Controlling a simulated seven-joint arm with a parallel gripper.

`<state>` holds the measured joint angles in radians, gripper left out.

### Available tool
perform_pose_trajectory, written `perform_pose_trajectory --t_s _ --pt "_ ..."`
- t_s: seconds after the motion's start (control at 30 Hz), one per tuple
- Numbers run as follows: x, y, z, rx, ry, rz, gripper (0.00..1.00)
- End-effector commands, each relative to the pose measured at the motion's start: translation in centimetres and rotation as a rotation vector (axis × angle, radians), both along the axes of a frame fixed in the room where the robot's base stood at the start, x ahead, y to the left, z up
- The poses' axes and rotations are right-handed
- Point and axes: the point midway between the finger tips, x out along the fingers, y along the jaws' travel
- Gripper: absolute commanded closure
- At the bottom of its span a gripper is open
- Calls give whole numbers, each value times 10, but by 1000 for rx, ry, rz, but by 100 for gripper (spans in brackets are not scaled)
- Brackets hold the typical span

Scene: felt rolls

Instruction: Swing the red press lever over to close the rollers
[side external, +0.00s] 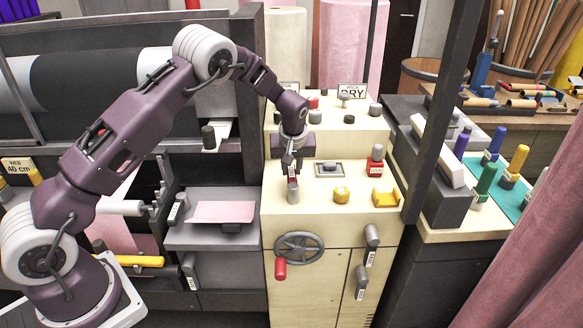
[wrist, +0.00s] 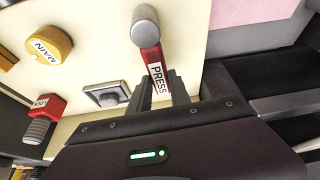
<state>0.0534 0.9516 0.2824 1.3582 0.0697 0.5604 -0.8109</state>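The red press lever (wrist: 152,58), with a white PRESS label and a grey rounded knob, shows at the top middle of the wrist view. In the side external view the lever (side external: 293,188) stands at the left of the cream console top, partly hidden by my gripper (side external: 291,160). In the wrist view my gripper's fingers (wrist: 162,90) sit on both sides of the lever, close against its labelled red shaft below the knob. The gap between them is about the lever's width, so they look shut on it. The rollers the lever works cannot be made out.
On the console top (side external: 318,205) are a grey rocker switch (side external: 329,169), a red-based knob (side external: 375,160), a yellow MAIN knob (side external: 341,195) and a yellow bracket (side external: 385,198). A handwheel (side external: 299,247) is on the front. A pink sheet (side external: 224,212) lies to the left.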

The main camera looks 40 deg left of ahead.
Motion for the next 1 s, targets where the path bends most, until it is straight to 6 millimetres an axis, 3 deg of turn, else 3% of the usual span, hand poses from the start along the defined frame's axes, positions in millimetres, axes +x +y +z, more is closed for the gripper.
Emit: perform_pose_trajectory --t_s 0.03,0.1,1.0 --pt "0 0 0 0 0 0 88" --pt "0 0 0 0 0 0 100" --pt "0 -1 0 -1 1 0 100"
